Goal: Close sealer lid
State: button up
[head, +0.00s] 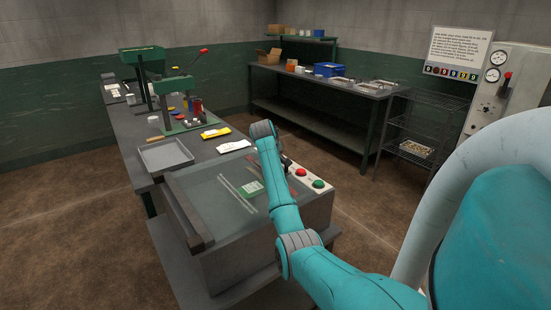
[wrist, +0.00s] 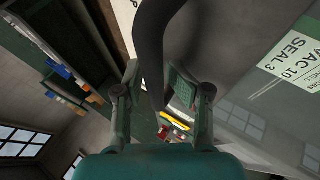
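The sealer (head: 235,262) is a grey box at the front of the bench. Its see-through lid (head: 205,190) carries a green and white label (head: 251,187), and a dark bar (head: 188,215) runs along its left side. I cannot tell from this angle how far the lid is raised. In the wrist view the label (wrist: 290,65) reads "VAC 10 SEAL 3". My gripper (wrist: 154,75) has its fingers spread, with a dark curved bar (wrist: 152,40) between them; contact is not clear. In the head view my arm mostly hides the gripper at the sealer's far right.
Red and green buttons (head: 318,183) sit on the sealer's right side. A grey tray (head: 165,154) and a yellow packet (head: 215,132) lie behind it on the bench. A green press (head: 145,70) stands further back. Brown floor is clear at left.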

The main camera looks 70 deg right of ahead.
jog(key=shift+r, duration=0.1)
jog(key=shift+r, duration=0.1)
jog(key=v, duration=1.1)
jog(key=shift+a+r, duration=0.25)
jog(key=shift+a, duration=0.05)
jog(key=shift+s, duration=0.1)
dwell(0.5)
